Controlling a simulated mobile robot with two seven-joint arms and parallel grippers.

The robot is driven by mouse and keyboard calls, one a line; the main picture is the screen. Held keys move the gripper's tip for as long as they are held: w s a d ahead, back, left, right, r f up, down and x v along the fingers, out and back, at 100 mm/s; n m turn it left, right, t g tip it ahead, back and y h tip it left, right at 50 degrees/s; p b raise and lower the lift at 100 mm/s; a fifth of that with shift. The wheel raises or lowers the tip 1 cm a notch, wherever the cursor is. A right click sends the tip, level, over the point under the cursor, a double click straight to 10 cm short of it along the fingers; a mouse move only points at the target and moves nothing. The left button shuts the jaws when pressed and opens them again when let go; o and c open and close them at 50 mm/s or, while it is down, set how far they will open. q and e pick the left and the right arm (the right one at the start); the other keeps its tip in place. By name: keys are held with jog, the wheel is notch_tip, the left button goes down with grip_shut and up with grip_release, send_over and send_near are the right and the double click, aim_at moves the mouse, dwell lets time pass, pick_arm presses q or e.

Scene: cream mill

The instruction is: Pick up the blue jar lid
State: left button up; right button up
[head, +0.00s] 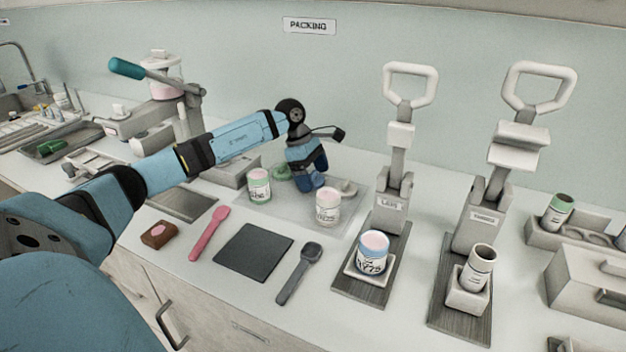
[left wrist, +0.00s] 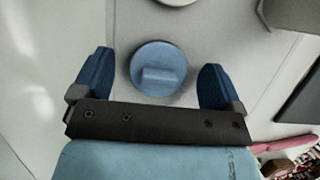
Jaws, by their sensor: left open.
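The blue jar lid (left wrist: 158,68) is a round disc with a raised bar across its top. It lies flat on a pale mat in the left wrist view. My left gripper (left wrist: 156,76) is open above it, with one blue finger on each side and a gap between each finger and the lid. In the head view my left gripper (head: 310,178) points down at the back of the counter and hides most or all of the blue lid. My right gripper is not in view.
A green lid (head: 281,173) and a cream lid (head: 348,188) lie close to the gripper. A green-banded jar (head: 260,187) and a cream jar (head: 327,207) stand in front. Two lever presses (head: 392,205) (head: 480,220) stand to the right, a dark mat (head: 253,253) nearer.

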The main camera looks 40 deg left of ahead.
pick_arm(q)
jog(key=c, duration=0.9)
